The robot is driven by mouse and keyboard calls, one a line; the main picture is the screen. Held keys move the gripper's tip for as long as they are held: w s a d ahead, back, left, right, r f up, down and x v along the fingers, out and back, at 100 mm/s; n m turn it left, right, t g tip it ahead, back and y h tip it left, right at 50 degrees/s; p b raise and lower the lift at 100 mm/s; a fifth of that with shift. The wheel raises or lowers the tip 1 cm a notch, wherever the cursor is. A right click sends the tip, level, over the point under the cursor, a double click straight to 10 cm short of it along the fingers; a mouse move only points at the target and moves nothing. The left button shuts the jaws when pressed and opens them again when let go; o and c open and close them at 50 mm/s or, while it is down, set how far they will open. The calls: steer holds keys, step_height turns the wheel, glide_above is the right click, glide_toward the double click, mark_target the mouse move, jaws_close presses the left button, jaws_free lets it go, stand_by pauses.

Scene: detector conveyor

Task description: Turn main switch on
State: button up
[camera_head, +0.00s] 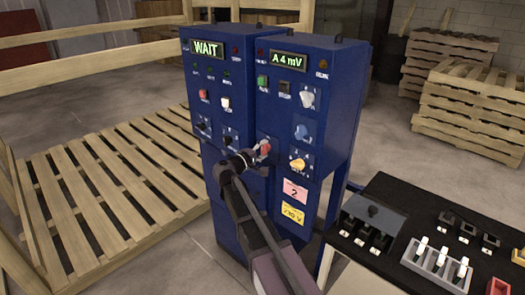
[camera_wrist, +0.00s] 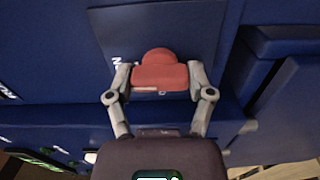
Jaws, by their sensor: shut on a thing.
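The main switch is a red rotary knob (camera_wrist: 160,73) on a dark blue panel; it also shows in the head view (camera_head: 265,147) on the front of the right blue cabinet (camera_head: 304,125). My gripper (camera_wrist: 160,80) has its two grey fingers closed on either side of the red knob. In the head view my gripper (camera_head: 258,151) reaches the cabinet front from below. The label beside the knob is partly hidden by the left finger.
Other knobs sit close by: a yellow one (camera_head: 297,164), a blue one (camera_head: 301,132) and a white one (camera_head: 307,98). A black worktop with trays (camera_head: 400,222) stands at the lower right. A wooden pallet (camera_head: 110,190) lies left of the cabinets.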

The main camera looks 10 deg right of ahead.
steer(key=shift+s+d, duration=0.1)
steer(key=o, duration=1.1)
steer(key=v, duration=1.2)
